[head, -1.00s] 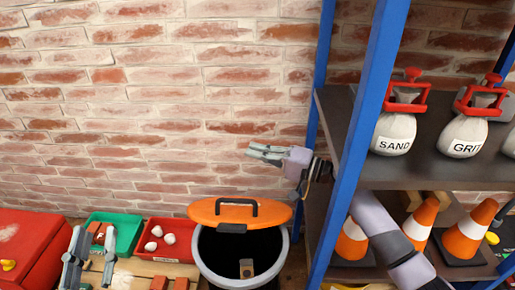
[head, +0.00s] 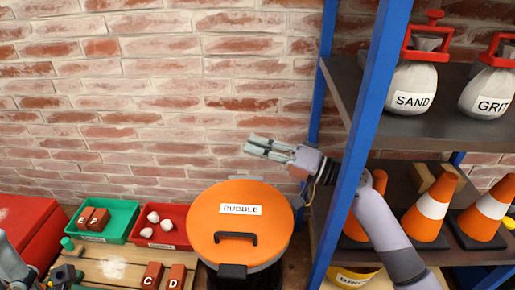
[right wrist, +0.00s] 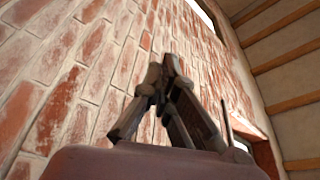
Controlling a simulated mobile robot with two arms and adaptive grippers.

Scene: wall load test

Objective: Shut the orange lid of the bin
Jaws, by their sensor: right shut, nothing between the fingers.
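The orange lid (head: 215,222), with a black handle and a label that seems to read RUBBLE, lies over the mouth of the bin in the head view. The bin's grey rim (head: 268,265) shows only at the lower right, and its inside is hidden. My right gripper (head: 250,144) is above and behind the lid, in front of the brick wall, apart from the lid. It is shut and empty; its fingers also show in the right wrist view (right wrist: 168,70). A grey part of my left gripper or arm (head: 12,262) is cut off at the lower left edge.
A blue-posted shelf (head: 345,150) stands right of the bin, close to my right arm, with sacks and orange cones (head: 430,210). A green tray (head: 122,214) and a red tray (head: 178,237) are left of the bin. Bricks (head: 152,275) lie on a wooden top.

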